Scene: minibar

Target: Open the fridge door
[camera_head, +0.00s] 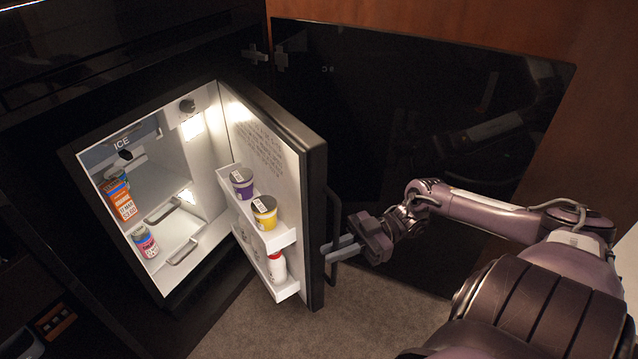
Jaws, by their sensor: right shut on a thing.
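The small fridge (150,190) stands in a dark cabinet at the left, lit inside. Its door (312,170) is swung well open to the right, with its shelved inner side showing. A dark vertical handle (333,215) is on the door's outer side. My right gripper (338,247) reaches in from the right and is shut on the lower part of the handle; its fingers partly hide it. My left gripper is not in view.
The door shelves hold a purple cup (242,184), a yellow cup (264,212) and a white bottle (277,267). A carton (122,198) and a can (145,242) stand inside. A black cabinet door (430,120) stands open behind my arm. Carpet (270,325) lies below.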

